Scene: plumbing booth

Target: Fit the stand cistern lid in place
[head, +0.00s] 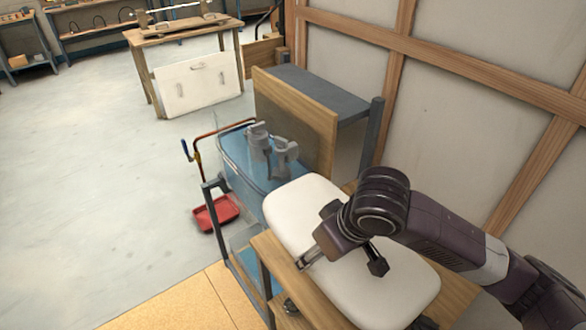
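The white cistern lid (290,205), a broad rounded slab, lies over a wooden top (272,262), its far end beside the open cistern. The cistern (238,165) is a clear tank with blue inside, and grey fittings (272,152) stand up in it. My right gripper (342,262) is above the middle of the lid with its two fingers spread wide and nothing between them. Whether the fingertips touch the lid I cannot tell. The arm and gripper hide part of the lid. My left gripper is not in view.
A wooden panel and dark shelf (318,92) stand right behind the cistern, against a timber-framed wall (450,110). A red tray (215,213) lies on the floor to the left. A red-brown pipe (215,133) runs beside the tank. Open floor lies to the left.

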